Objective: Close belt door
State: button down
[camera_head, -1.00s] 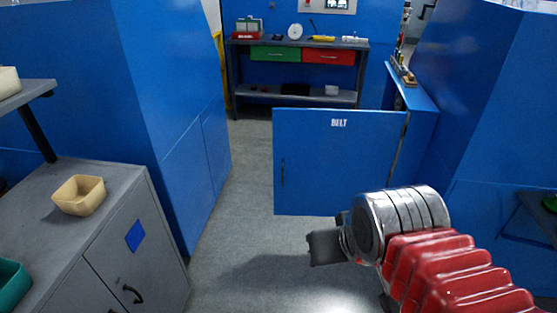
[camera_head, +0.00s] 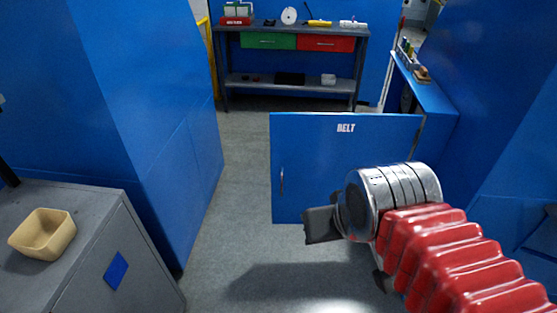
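The blue belt door (camera_head: 325,165), marked BELT, stands swung open from the right-hand blue cabinet, reaching left across the aisle. It has a slim vertical handle (camera_head: 282,180) near its left edge. My gripper (camera_head: 320,224) is in front of the door's lower part and overlaps it in the picture. I cannot tell whether it touches the door. One finger shows clearly; the wrist hides the rest, so its opening cannot be read.
A blue cabinet (camera_head: 150,120) stands on the left, with a grey cabinet (camera_head: 95,240) bearing a beige bin (camera_head: 43,234) nearer. A workbench (camera_head: 290,82) with green and red drawers stands behind the door. Grey floor (camera_head: 235,180) is free left of the door.

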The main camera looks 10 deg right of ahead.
aim_at(312, 154)
jog(key=u, duration=0.05)
jog(key=i, duration=1)
